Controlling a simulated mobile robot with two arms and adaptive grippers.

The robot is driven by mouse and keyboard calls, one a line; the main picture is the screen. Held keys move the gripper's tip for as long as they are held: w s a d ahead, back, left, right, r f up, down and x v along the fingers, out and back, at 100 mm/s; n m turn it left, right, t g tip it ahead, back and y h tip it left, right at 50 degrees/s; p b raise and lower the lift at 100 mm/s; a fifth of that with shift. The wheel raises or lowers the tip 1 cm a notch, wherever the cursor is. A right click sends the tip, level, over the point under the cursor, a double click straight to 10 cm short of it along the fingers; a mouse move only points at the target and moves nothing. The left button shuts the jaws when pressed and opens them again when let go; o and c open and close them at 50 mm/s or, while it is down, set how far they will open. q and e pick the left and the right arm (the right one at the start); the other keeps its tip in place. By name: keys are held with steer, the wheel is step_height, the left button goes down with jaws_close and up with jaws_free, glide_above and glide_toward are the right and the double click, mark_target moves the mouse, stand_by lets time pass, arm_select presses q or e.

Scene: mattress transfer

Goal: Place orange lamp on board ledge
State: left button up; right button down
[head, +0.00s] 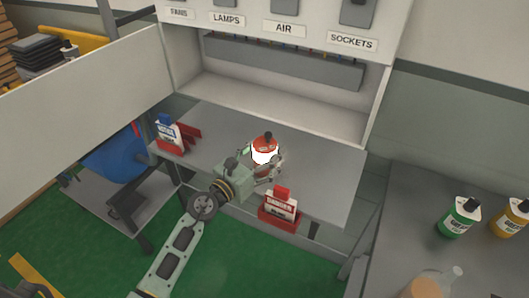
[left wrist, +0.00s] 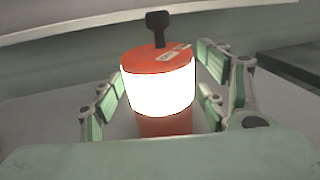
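The orange lamp (head: 264,150) has a red-orange top and base, a glowing white band and a black knob. It appears upright over the grey bench below the board. My left gripper (head: 262,168) is at the lamp, with its fingers on either side. In the left wrist view the lamp (left wrist: 158,90) sits between the spread fingers (left wrist: 160,100), with narrow gaps at its sides; its lower part is partly hidden by the gripper body. The board's ledge (head: 280,108) is the pale, empty shelf behind the lamp, under the labelled switches. My right gripper is not in view.
A red holder with a danger tag (head: 280,207) stands at the bench's front edge. Another tagged holder with a blue top (head: 170,132) is at its left end. A pale open door panel (head: 90,95) reaches out left. Green (head: 460,217) and yellow (head: 511,217) bottles stand at right.

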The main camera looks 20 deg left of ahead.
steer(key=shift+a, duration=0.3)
arm_select(q)
steer(key=shift+r, duration=0.25)
steer(key=b+v, duration=0.2)
steer(key=v, duration=1)
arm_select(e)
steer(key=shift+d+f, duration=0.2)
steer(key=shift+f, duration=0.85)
arm_select(q)
steer(key=shift+f, duration=0.15)
